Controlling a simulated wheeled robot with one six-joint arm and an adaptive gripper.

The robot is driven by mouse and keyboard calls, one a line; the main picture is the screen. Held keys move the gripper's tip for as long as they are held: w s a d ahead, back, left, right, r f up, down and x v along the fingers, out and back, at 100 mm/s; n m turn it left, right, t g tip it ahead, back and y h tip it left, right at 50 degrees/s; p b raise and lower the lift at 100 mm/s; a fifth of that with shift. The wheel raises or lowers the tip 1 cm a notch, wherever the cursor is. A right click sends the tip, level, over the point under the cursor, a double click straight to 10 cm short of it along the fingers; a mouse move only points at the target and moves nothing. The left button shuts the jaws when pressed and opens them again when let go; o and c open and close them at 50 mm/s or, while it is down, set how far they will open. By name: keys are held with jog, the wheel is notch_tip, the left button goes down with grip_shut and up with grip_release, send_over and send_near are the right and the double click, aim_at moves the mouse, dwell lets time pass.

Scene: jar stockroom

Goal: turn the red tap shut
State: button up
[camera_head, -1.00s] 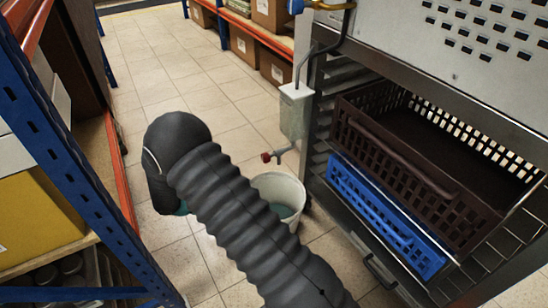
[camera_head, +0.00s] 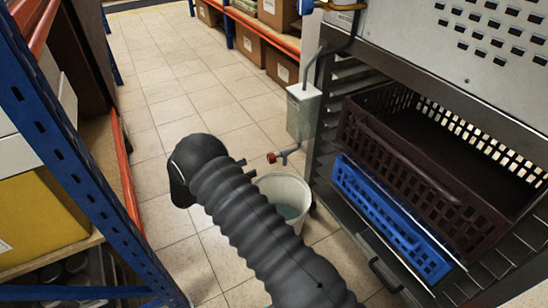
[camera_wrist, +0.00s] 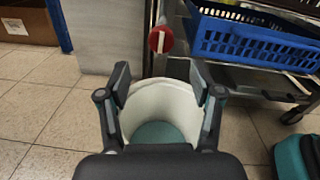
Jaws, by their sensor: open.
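The red tap (camera_head: 271,157) sticks out on a short grey pipe from the tank (camera_head: 302,112) at the side of the metal rack. In the wrist view the red tap (camera_wrist: 161,40) shows as a red disc with a pale bar across it, just beyond and above the fingertips. My gripper (camera_wrist: 159,78) is open and empty, its two fingers apart below the tap and not touching it. A white bucket (camera_head: 284,197) with teal liquid stands on the floor under the tap. In the head view my arm hides most of the gripper.
The metal rack holds a blue crate (camera_head: 388,222) and a dark brown crate (camera_head: 420,150) to the right of the tap. A blue-and-orange shelf (camera_head: 62,150) stands at the left. Tiled floor between is clear.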

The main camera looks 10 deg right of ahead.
aim_at(269, 159)
jog(key=p+x, duration=0.1)
jog(key=x, duration=0.9)
jog(key=shift+w+d, duration=0.1)
jog(key=shift+d, duration=0.15)
